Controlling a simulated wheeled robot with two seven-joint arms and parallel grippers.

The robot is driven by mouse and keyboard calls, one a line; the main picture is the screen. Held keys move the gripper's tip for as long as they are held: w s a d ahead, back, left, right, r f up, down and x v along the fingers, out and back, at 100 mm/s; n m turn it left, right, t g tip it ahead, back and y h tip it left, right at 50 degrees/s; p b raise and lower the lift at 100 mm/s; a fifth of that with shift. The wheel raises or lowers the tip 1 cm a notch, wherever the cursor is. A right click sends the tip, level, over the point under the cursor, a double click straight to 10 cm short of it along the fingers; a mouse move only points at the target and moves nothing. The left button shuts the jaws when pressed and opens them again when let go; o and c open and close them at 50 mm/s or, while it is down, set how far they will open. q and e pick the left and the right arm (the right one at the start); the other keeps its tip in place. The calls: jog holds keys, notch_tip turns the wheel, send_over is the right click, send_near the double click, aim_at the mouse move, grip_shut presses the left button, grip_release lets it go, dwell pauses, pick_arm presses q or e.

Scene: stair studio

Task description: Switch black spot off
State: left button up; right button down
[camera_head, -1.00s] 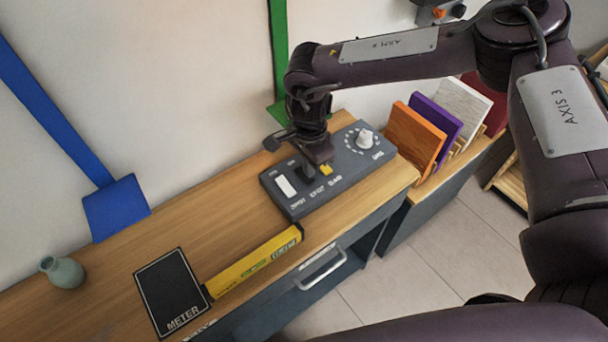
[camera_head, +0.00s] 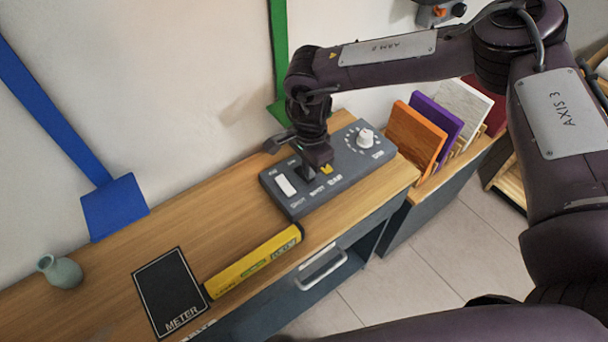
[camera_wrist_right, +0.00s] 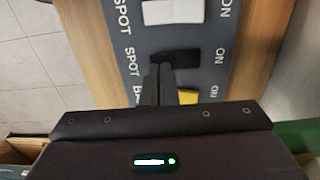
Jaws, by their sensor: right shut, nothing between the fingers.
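The dark grey control box (camera_head: 340,186) sits on the wooden counter. It carries a white rocker (camera_head: 286,185), a black rocker and a yellow rocker (camera_head: 327,170) in a row. In the right wrist view the black rocker (camera_wrist_right: 181,58) lies between the white one (camera_wrist_right: 172,12) and the yellow one (camera_wrist_right: 188,97), with SPOT printed on one side and ON on the other. My right gripper (camera_head: 308,174) is shut and empty, with its tips (camera_wrist_right: 160,74) at the SPOT-side end of the black rocker. I cannot tell whether they touch. My left gripper is out of view.
A white dial knob (camera_head: 365,138) stands at the box's far end. Orange and purple boards (camera_head: 414,137) stand in a rack beyond it. A yellow bar (camera_head: 253,264), a METER plate (camera_head: 170,292) and a green vase (camera_head: 62,271) are at left. The wall is close behind.

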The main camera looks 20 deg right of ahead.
jog(key=shift+f+b, duration=0.4)
jog(key=shift+f, duration=0.2)
jog(key=shift+r, duration=0.2)
notch_tip(320, 180, up, 7)
jog(key=p, duration=0.5)
jog(key=shift+f+p, duration=0.1)
jog(key=shift+p, duration=0.2)
jog(key=shift+f, duration=0.1)
dwell(0.4)
